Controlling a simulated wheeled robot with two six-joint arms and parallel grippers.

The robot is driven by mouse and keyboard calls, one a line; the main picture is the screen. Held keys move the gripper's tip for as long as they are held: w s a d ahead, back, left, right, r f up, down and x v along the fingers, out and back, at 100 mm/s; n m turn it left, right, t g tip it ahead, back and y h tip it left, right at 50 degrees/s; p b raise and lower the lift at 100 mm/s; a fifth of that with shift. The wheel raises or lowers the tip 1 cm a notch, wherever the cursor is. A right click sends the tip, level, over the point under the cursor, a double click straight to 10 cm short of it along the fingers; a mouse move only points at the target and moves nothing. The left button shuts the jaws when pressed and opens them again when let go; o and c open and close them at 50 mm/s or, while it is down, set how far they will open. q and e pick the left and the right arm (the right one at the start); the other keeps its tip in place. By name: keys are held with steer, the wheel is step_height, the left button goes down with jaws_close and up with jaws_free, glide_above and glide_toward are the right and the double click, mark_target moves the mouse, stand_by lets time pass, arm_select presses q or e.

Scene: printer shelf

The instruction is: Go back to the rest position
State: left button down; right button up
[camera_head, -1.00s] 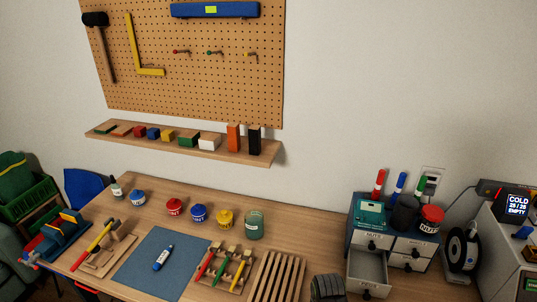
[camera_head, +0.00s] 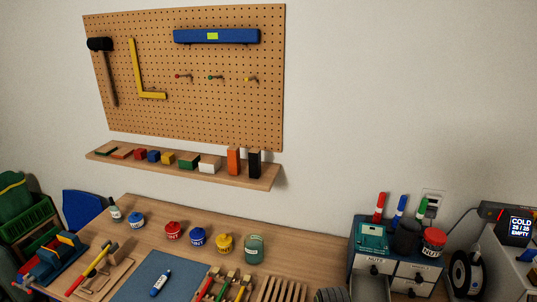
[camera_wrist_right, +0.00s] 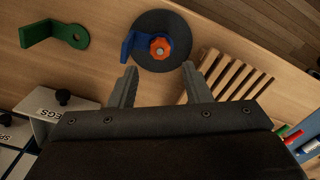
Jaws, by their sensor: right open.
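My right gripper (camera_wrist_right: 161,80) is open and empty in the right wrist view, its two fingers apart over the bench. A black disc (camera_wrist_right: 176,58) with a blue and orange piece at its centre lies beyond the fingertips. Whether the fingers touch the disc cannot be told, but nothing is between them. My left gripper is not in view, and neither gripper shows clearly in the head view.
The bench (camera_head: 300,249) holds several jars, a blue mat (camera_head: 133,283) with a marker (camera_head: 160,283), and a slatted rack (camera_wrist_right: 225,78). A drawer cabinet (camera_head: 365,250) has an open lower drawer (camera_head: 370,287). A green bracket (camera_wrist_right: 52,35) lies near the disc. A shelf (camera_head: 190,170) and pegboard (camera_head: 180,110) are above.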

steer(key=s+d+m+t, duration=0.1)
steer(key=s+d+m, duration=0.1)
steer(key=s+d, duration=0.8)
steer(key=s+d+r+t+h, duration=0.1)
steer(key=s+d+r, duration=0.25)
steer(key=s, duration=0.35)
steer(key=s+d+r+t+h, duration=0.1)
steer(key=s+d+r+t, duration=0.1)
steer(key=s+d+r, duration=0.3)
step_height(320, 180, down, 33)
steer(key=s+g+b, duration=0.1)
steer(key=g+b, duration=0.1)
steer(key=b, duration=0.6)
steer(key=s+f+b, duration=0.3)
steer(key=s+f, duration=0.4)
steer(key=f, duration=0.4)
steer(key=s+a+f+y+b, duration=0.1)
steer(key=s+f+b, duration=0.2)
steer(key=s+f, duration=0.5)
step_height(320, 180, down, 4)
steer(key=shift+s+a+f+m+g, duration=0.15)
steer(key=shift+s+a+m+g, duration=0.15)
steer(key=shift+m+g, duration=0.1)
